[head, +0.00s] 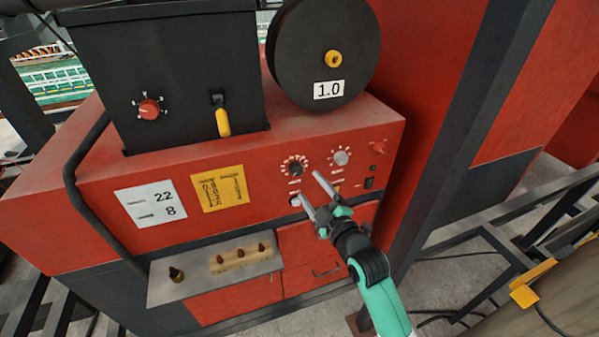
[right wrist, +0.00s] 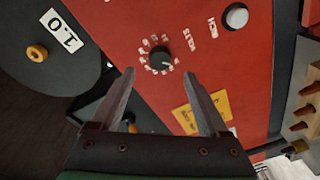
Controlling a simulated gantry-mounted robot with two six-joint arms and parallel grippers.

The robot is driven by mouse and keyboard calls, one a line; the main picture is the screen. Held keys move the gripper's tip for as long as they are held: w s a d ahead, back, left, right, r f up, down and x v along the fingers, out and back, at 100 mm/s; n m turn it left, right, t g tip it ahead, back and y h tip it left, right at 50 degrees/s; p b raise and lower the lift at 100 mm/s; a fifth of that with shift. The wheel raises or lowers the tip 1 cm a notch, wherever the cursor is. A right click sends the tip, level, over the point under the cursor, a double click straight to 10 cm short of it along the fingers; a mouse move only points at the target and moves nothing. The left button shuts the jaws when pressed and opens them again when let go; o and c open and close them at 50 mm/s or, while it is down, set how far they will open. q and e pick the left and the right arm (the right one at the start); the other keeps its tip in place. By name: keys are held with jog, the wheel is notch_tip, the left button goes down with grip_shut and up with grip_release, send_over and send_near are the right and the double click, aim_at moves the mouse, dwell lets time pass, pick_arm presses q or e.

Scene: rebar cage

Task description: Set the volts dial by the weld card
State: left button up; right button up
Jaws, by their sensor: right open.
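The volts dial (head: 296,169) is a black knob with a ring of white marks on the red front panel. In the right wrist view the dial (right wrist: 160,60) shows a pointer line and a VOLTS label. My right gripper (head: 311,185) is open and empty in front of the panel, just below and right of the dial. In the right wrist view its fingertips (right wrist: 160,74) lie either side of the dial, which looks just beyond them; I see no contact. The white weld card (head: 150,203) on the panel reads 22 and 8. My left gripper is not in view.
A grey knob (head: 341,158) and a small red knob (head: 378,149) sit right of the dial. A white button (right wrist: 236,17) is near it. A yellow card (head: 218,188), a shelf (head: 190,287) with nozzles and a black spool (head: 300,60) marked 1.0 are nearby.

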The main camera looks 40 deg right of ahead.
aim_at(299, 171)
jog(key=x, duration=0.7)
jog(key=shift+w, duration=0.1)
grip_shut()
